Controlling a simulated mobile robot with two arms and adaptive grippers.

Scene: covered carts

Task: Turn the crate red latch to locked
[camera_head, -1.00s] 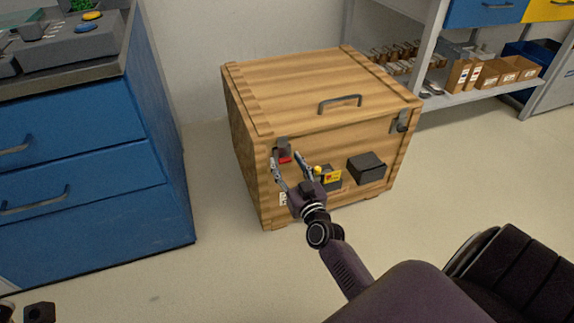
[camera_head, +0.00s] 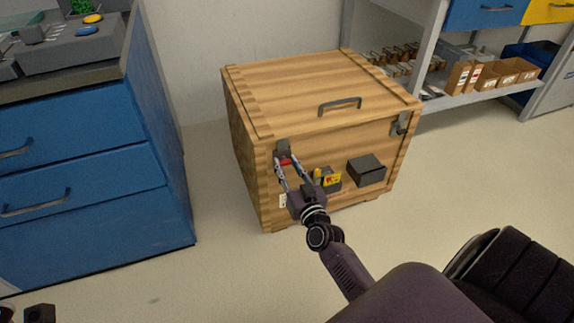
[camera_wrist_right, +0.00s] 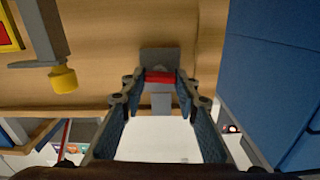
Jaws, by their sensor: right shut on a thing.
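The wooden crate (camera_head: 300,95) stands on the floor with its lid closed. The red latch (camera_head: 284,161) is at the upper left of its front face, below a grey metal bracket (camera_head: 282,146). My right gripper (camera_head: 286,162) is shut on the red latch. In the right wrist view the red latch (camera_wrist_right: 160,77) lies crosswise between the two fingertips (camera_wrist_right: 160,80). The fingers partly hide the latch in the head view. My left gripper is not in view.
A second grey latch (camera_head: 401,124) is at the crate's upper right front. A dark box (camera_head: 366,170) and a yellow-labelled grey part (camera_head: 329,178) are on the front face. A blue drawer cabinet (camera_head: 90,170) stands left and a shelf (camera_head: 470,97) behind right. Floor in front is open.

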